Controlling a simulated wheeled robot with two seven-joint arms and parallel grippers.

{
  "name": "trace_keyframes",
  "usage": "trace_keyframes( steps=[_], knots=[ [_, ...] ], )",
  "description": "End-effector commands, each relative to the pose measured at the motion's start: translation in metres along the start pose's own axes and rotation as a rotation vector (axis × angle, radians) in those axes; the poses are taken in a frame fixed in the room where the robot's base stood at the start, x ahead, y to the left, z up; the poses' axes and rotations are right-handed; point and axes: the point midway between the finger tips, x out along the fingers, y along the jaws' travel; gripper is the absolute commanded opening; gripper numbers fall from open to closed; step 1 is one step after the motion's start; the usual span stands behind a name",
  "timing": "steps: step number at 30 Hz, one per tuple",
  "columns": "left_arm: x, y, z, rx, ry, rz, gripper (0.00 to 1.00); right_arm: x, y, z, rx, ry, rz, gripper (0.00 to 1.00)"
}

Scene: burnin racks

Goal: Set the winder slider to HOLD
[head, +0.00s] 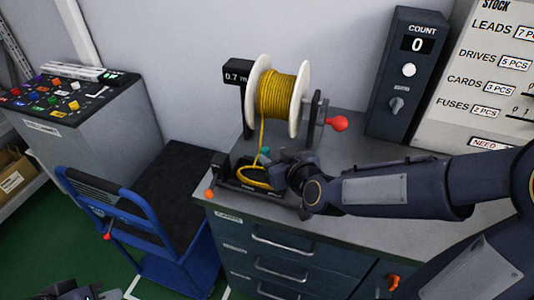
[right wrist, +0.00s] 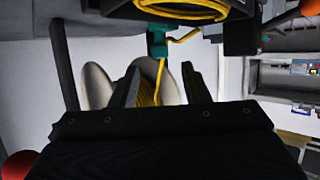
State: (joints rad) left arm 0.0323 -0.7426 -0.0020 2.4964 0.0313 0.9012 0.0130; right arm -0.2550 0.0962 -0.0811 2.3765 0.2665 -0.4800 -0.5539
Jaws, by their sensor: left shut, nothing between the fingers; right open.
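The winder stands on the grey cabinet top, with a spool of yellow wire (head: 278,95) between white flanges. Its low black base (head: 240,186) has small labels on the front edge, too small to read, and an orange knob (head: 209,193) at the left end. I cannot tell the slider's setting. My right gripper (head: 283,176) is over the base's right part, beside the yellow coil, hiding part of it. In the right wrist view its fingers (right wrist: 162,85) are apart and empty, with the spool behind and a teal part (right wrist: 157,42) above. My left gripper (head: 75,292) is shut at the bottom left, mostly cut off.
A red crank knob (head: 337,123) sticks out right of the spool. A dark COUNT box (head: 405,75) reading 0 and a white stock board (head: 480,75) stand behind. A blue cart (head: 150,215) and a button console (head: 75,100) are at left. The cabinet top right of the winder is partly clear.

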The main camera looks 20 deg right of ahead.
Motion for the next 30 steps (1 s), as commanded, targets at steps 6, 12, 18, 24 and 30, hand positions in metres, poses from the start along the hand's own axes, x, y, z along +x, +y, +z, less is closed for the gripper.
trace_keyframes(
  steps=[6, 12, 18, 24, 30],
  knots=[
    [0.003, -0.002, 0.002, 0.0, 0.0, 0.0, 0.0, 0.035, 0.0, 0.001, -0.001, -0.003, -0.001, 0.42],
    [0.004, -0.002, 0.002, 0.0, 0.0, 0.0, 0.0, 0.048, 0.0, 0.001, 0.002, -0.001, -0.001, 0.42],
    [0.004, -0.002, 0.002, 0.0, 0.0, 0.0, 0.0, 0.048, 0.0, 0.0, 0.002, -0.001, -0.001, 0.42],
    [0.004, -0.002, 0.002, 0.0, 0.0, 0.0, 0.0, 0.048, 0.0, 0.0, 0.001, -0.001, -0.001, 0.22],
    [0.004, -0.002, 0.002, 0.0, 0.0, 0.0, 0.0, 0.048, 0.0, 0.0, 0.001, -0.001, -0.001, 0.0]
  ],
)
